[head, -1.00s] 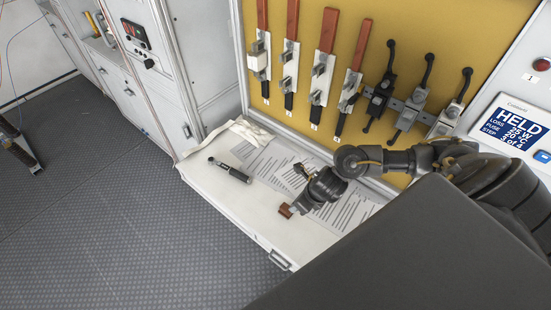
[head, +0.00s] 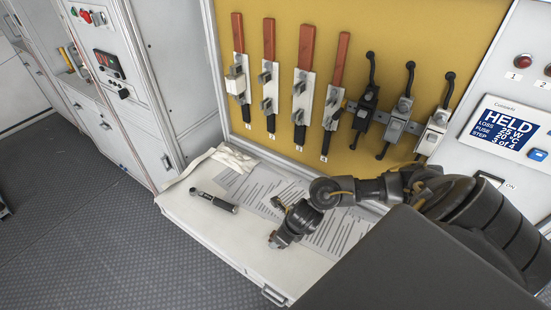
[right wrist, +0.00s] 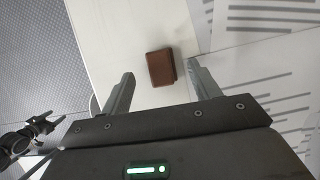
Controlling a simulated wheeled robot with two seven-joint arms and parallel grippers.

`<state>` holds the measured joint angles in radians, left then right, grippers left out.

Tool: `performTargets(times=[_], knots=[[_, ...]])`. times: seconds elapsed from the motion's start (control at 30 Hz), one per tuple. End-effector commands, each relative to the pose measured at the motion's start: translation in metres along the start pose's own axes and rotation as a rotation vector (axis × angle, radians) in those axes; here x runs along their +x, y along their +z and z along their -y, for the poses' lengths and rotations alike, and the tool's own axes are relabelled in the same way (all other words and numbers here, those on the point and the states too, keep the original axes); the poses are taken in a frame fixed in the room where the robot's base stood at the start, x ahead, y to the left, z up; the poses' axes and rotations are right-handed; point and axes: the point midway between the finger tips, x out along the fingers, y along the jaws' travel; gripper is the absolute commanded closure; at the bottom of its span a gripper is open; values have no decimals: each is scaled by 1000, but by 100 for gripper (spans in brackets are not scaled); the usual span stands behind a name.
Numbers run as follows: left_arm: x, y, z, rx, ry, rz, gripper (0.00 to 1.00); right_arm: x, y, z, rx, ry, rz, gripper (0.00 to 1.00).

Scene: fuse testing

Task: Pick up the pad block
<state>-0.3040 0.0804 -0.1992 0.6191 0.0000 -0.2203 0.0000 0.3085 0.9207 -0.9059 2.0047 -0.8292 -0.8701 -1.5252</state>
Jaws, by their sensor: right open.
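The pad block, a small reddish-brown block (right wrist: 160,67), lies on the white bench top (head: 205,232) in the right wrist view. My right gripper (right wrist: 158,76) is open, its two grey fingers apart with the block ahead, roughly between the fingertip lines and nearer the right one. I cannot tell the remaining height gap. In the head view the right gripper (head: 277,241) reaches down over the bench and hides the block. A dark jaw-like end, apparently my left gripper (right wrist: 38,128), shows at the lower left of the right wrist view; its opening is unclear.
Printed sheets (head: 252,190), a torque-wrench-like tool (head: 214,201) and pale gloves (head: 234,156) lie on the bench. Behind stands a yellow panel (head: 385,35) with several red-handled fuse holders. A display (head: 508,130) reads HELD. The bench's front left is clear.

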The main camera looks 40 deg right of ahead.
Motion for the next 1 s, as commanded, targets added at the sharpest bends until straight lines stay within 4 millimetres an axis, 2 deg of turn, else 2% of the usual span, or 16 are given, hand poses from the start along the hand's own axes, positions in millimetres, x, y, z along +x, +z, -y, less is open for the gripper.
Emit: performTargets(times=[0.03,0.1,0.37,0.77,1.0], knots=[[12,1,0,0,0,0,33,14,-4,-1,2,0,-1,38],[19,1,0,0,0,-1,33,22,-7,0,3,-2,-1,38],[19,-8,1,0,-2,-12,33,23,-6,0,3,-2,0,38],[19,0,0,1,0,-3,33,23,-6,0,3,-2,0,87],[18,-2,0,1,0,-4,33,22,-6,0,3,-2,-1,87]])
